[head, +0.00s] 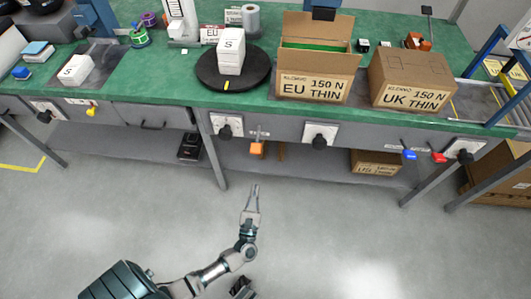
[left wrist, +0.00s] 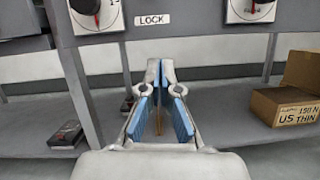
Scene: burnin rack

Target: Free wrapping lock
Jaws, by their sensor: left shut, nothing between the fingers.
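My left gripper (head: 254,190) is in front of the bench, over the floor and below the bench front, its fingers together and empty. In the left wrist view the gripper (left wrist: 158,68) shows blue inner pads and points at the bench front. An orange padlock-like piece (head: 257,149) hangs below the bench front, beyond the fingertips and apart from them. In the left wrist view the fingers hide most of that area, and a LOCK label (left wrist: 152,19) shows above them. Black rotary knobs on white plates sit on either side, left (head: 228,132) and right (head: 319,140).
The green bench (head: 185,85) bears an open EU THIN box (head: 312,88), a UK THIN box (head: 411,82) and white S boxes (head: 231,52) on a black turntable (head: 208,72). Yellow (head: 92,110), blue (head: 409,154) and red (head: 438,157) pieces hang along the front. A shelf (head: 320,166) runs below.

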